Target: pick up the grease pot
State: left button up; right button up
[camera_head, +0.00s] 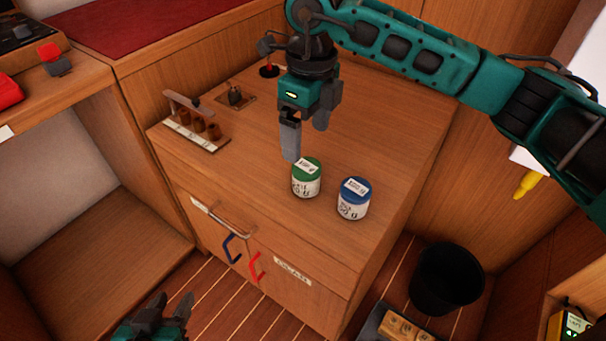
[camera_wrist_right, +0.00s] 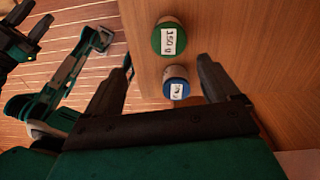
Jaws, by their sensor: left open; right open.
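Two small white pots stand upright on the wooden cabinet top, one with a green lid (camera_head: 306,178) and one with a blue lid (camera_head: 353,200). Their labels are too small to tell which is the grease pot. My right gripper (camera_head: 307,140) is open and empty, pointing down above the cabinet just behind the green-lidded pot. In the right wrist view, the green-lidded pot (camera_wrist_right: 169,37) lies ahead, beyond the fingertips, and the blue-lidded pot (camera_wrist_right: 176,84) shows between the fingers. My left gripper (camera_head: 170,304) is open and empty, low at the front left, away from the pots.
A small rack (camera_head: 195,128) with several brown pieces stands at the cabinet's left edge. Behind it is a dark item in a square recess (camera_head: 236,97). A black bin (camera_head: 446,279) stands on the floor at right. The cabinet top right of the pots is clear.

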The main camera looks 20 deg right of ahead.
aim_at(307, 166)
jog(key=shift+h, duration=0.3)
jog(key=f, duration=0.2)
jog(key=f+b, duration=0.1)
jog(key=f, duration=0.1)
jog(key=d+f, duration=0.1)
jog(key=f, duration=0.2)
jog(key=shift+w, duration=0.25)
jog(key=f, duration=0.1)
jog(key=f+b, duration=0.1)
jog(key=f, duration=0.3)
jog(key=shift+w+a+f+b, duration=0.25)
jog(key=shift+a+b, duration=0.1)
jog(key=shift+r, duration=0.1)
jog(key=c, duration=1.2)
